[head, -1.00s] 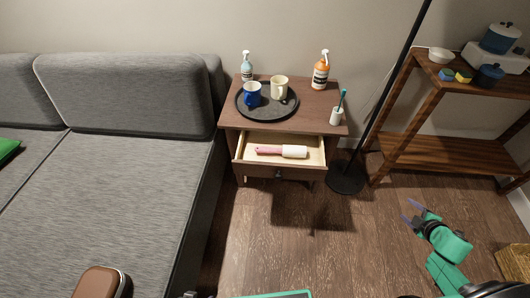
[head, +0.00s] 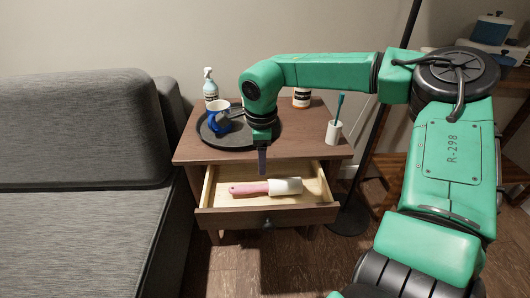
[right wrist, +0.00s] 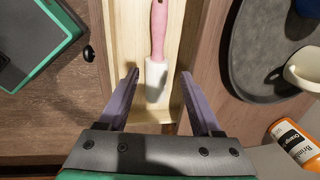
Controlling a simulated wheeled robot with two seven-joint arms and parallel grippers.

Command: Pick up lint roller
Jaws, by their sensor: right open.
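The lint roller (head: 266,187) has a pink handle and a white roll. It lies in the open drawer (head: 226,211) of the nightstand. My right gripper (head: 262,160) points down over the back of the drawer, above the roller and apart from it. In the right wrist view the roller's white end (right wrist: 156,78) shows between the two spread, empty fingers of the right gripper (right wrist: 158,75). My left gripper is not in view.
On the nightstand top (head: 300,146) are a dark round tray (head: 240,140) with a blue mug (head: 219,122), a spray bottle (head: 210,88), an orange-labelled bottle (right wrist: 296,143) and a white cup with a brush (head: 333,132). A grey sofa (head: 80,130) stands at left.

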